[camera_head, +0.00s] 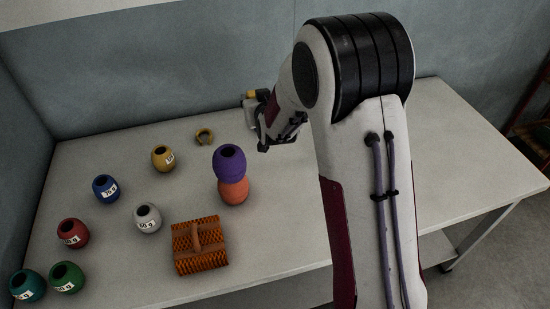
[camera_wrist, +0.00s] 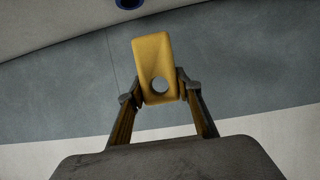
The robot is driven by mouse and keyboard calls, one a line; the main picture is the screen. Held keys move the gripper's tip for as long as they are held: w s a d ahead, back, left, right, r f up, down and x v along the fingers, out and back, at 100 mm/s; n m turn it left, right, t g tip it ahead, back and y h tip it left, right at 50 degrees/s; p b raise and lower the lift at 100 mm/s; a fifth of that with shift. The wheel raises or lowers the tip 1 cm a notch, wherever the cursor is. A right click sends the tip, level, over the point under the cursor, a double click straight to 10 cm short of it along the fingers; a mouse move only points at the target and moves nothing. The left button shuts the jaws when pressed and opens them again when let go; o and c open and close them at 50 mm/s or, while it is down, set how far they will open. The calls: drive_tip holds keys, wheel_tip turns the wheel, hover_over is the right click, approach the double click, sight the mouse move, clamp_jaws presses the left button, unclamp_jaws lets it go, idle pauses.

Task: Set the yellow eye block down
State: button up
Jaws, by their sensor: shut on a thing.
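The yellow eye block (camera_wrist: 152,55) is a flat, tapered plate with a round hole near its lower end. My gripper (camera_wrist: 158,93) is shut on it, with one finger on each side of the holed end. In the head view my gripper (camera_head: 263,122) is over the back part of the table, and only a small yellow part of the block (camera_head: 251,94) shows beyond it. The block appears to be held above the table; its exact height cannot be told. My arm hides part of the tabletop.
A purple float (camera_head: 229,162) stands on an orange float (camera_head: 233,190), left of my arm. Several floats, including a yellow one (camera_head: 163,158), stand farther left. A brown shackle (camera_head: 204,136) and an orange brush (camera_head: 200,246) lie nearby. The table's right part (camera_head: 450,150) is clear.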

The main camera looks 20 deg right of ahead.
drive_tip(key=s+d+f, duration=0.2)
drive_tip(key=d+f, duration=0.3)
drive_tip(key=f, duration=0.1)
drive_tip(key=shift+f, duration=0.3)
drive_tip(key=shift+s, duration=0.1)
idle(0.4)
drive_tip(key=shift+f, duration=2.9)
drive_tip(key=shift+f, duration=2.1)
drive_tip(key=shift+f, duration=0.15)
drive_tip(key=o, duration=1.2)
